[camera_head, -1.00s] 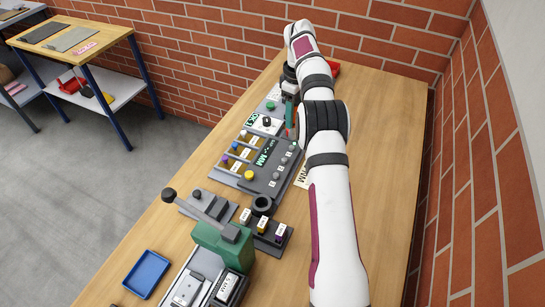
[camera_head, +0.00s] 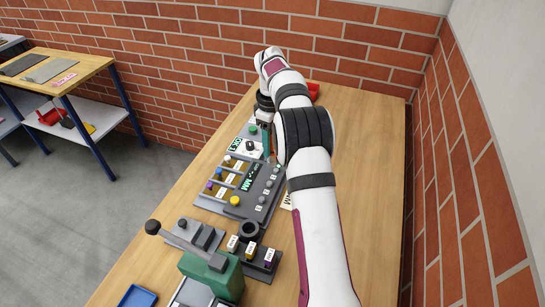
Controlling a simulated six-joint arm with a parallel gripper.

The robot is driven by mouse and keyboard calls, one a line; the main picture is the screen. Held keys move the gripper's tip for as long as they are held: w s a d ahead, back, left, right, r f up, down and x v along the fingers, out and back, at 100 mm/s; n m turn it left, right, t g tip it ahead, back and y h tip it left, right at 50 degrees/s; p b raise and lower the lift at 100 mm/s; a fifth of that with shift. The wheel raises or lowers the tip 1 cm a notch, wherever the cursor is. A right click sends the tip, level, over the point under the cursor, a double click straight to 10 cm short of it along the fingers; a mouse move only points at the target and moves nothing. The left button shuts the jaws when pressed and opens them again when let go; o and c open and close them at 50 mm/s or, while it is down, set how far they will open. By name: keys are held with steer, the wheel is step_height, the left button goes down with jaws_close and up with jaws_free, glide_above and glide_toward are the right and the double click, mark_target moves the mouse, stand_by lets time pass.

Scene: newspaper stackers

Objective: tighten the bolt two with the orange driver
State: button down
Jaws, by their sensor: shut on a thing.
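My gripper (camera_head: 265,108) is at the far part of the bench, beyond the grey bolt board, partly hidden by my arm. It appears closed around a slim teal upright piece (camera_head: 266,140) that hangs below it; a small orange bit shows beside that, mostly covered by my arm. I cannot tell which of these is the driver's handle. The grey bolt board (camera_head: 246,207) has a green-lit display (camera_head: 252,177) and a row of small bolts with white tags (camera_head: 263,197) along its right side. The tag numbers are too small to read, so bolt two cannot be singled out.
A rack of coloured-knob drivers (camera_head: 217,187) adjoins the board's left side. A white box with an OK label (camera_head: 245,148) stands beyond it. A green lever press (camera_head: 213,272) and blue tray (camera_head: 138,297) are nearer. A red object (camera_head: 313,90) lies behind my arm.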

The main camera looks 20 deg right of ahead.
steer(key=shift+s+a+r, duration=0.25)
steer(key=shift+s+a, duration=0.65)
steer(key=shift+s, duration=0.1)
steer(key=shift+f, duration=0.1)
glide_above(269, 182)
steer(key=shift+f, duration=2.75)
steer(key=shift+f, duration=0.55)
steer(key=shift+r, duration=2.6)
